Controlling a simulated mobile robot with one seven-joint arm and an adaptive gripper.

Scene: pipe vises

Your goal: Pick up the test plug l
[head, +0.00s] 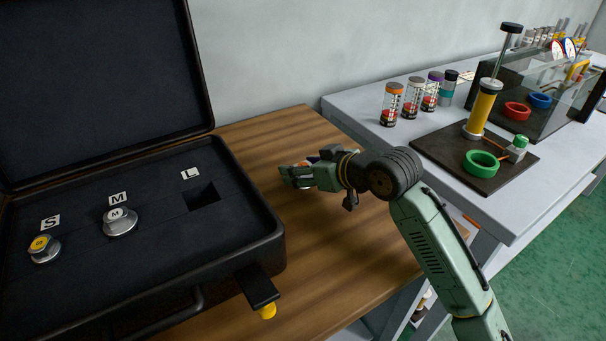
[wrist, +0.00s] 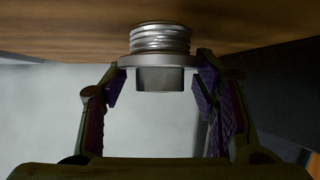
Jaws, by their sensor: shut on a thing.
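The test plug L (wrist: 160,40) is a silver metal plug with a threaded part, a wide flange and a narrower block. In the wrist view it sits between the fingers of my gripper (wrist: 159,80), which is shut on it around the flange. In the head view my gripper (head: 298,176) is over the wooden table, right of the black case (head: 100,265). There the plug is mostly hidden by the fingers. The square slot (head: 201,197) beside the L label is empty. Plug S (head: 43,249) and plug M (head: 120,221) sit in the case.
The case lid (head: 100,85) stands open at the left. A latch with a yellow tip (head: 267,311) sticks out in front. The wooden table (head: 345,262) is clear around my gripper. A grey bench (head: 350,108) at right holds jars, a pump stand (head: 483,107) and a clear box.

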